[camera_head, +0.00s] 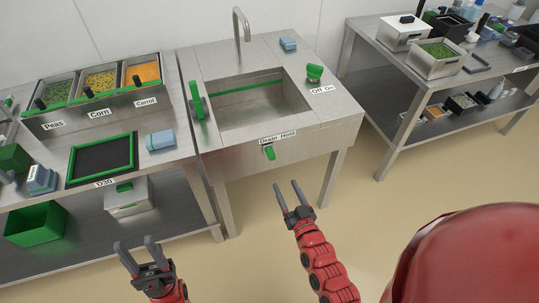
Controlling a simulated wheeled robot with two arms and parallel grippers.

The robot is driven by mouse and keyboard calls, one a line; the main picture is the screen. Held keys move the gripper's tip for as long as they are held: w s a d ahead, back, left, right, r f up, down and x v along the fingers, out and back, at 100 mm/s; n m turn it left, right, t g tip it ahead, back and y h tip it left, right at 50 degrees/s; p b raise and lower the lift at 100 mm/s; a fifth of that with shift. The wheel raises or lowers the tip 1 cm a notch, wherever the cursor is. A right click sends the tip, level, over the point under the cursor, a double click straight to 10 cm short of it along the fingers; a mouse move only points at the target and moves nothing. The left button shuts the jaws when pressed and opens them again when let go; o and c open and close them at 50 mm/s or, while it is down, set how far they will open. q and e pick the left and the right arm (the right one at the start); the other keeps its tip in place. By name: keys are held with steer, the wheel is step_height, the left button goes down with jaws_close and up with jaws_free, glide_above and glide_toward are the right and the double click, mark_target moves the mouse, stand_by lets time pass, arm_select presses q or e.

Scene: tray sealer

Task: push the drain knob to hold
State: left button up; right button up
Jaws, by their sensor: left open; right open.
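The green drain knob (269,153) sits on the front face of the steel sink unit (235,165), just under the "Drain Hold" label (278,137). My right gripper (288,192) is open and empty, with its fingers pointing up toward the sink front. In the picture it lies just below and to the right of the knob, apart from it. My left gripper (139,252) is open and empty, low at the left, in front of the left table. The knob is fully in view.
The left table holds vegetable bins (98,91), a black green-edged tray (102,160) and a blue sponge (160,140). A green on/off knob (314,73) and a tap (240,22) are on the sink. A right table (405,80) stands beyond. The floor before the sink is clear.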

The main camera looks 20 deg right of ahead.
mark_target(273, 159)
steer(key=w, duration=1.3)
steer(key=shift+w+a, duration=0.3)
steer(key=shift+w, duration=0.1)
jaws_close()
